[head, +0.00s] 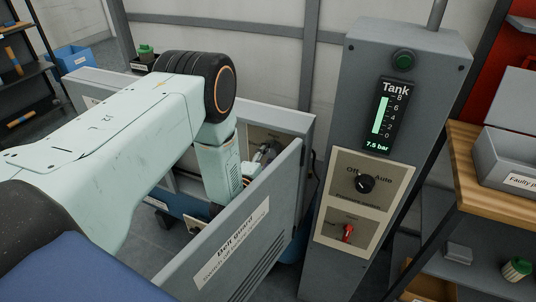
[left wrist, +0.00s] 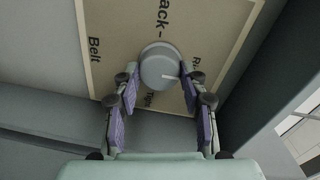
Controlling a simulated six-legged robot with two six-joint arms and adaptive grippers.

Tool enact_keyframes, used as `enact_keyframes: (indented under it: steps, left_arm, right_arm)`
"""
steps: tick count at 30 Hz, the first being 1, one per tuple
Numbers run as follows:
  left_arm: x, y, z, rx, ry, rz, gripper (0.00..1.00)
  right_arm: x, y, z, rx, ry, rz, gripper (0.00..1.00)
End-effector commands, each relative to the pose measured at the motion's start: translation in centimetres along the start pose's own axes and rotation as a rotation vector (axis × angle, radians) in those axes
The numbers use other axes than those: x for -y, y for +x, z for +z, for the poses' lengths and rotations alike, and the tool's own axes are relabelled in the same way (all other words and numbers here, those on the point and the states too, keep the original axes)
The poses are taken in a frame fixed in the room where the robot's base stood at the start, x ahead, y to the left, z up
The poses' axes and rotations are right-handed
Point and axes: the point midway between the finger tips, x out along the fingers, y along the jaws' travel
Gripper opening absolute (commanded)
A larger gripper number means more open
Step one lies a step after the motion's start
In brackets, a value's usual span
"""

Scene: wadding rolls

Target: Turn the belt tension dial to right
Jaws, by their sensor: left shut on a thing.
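The belt tension dial (left wrist: 159,66) is a round grey knob on a beige plate (left wrist: 108,20) in the left wrist view. A pale pointer line on it points right in that picture. The plate's lettering runs sideways and is partly hidden; "Belt" and part of "Slack" can be read. My left gripper (left wrist: 162,88) is shut on the dial, one purple-padded finger at each side. In the head view the left gripper (head: 268,152) reaches into the open grey cabinet, and the dial cannot be made out there. My right gripper is not in view.
The open belt guard door (head: 235,240) stands close in front of my left arm. A grey control column (head: 345,95) with a tank gauge (head: 386,115), a black knob (head: 365,184) and a red switch (head: 347,232) stands right of it. A wooden bench (head: 470,150) is farther right.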

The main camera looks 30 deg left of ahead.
Motion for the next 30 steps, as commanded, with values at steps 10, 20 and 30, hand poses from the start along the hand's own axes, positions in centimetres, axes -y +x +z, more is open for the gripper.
enact_keyframes:
  steps: [10, 20, 30]
  left_arm:
    - [0.53, 0.31, 0.18, 0.006, 0.017, -0.015, 0.11]
    - [0.50, 0.27, 0.16, 0.005, 0.016, -0.014, 0.56]
    - [0.21, 0.11, 0.06, 0.003, 0.016, -0.006, 0.66]
  right_arm:
    - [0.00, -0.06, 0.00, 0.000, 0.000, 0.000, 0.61]
    - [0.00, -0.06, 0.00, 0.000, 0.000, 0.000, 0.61]
    - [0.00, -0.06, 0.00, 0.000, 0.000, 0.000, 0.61]
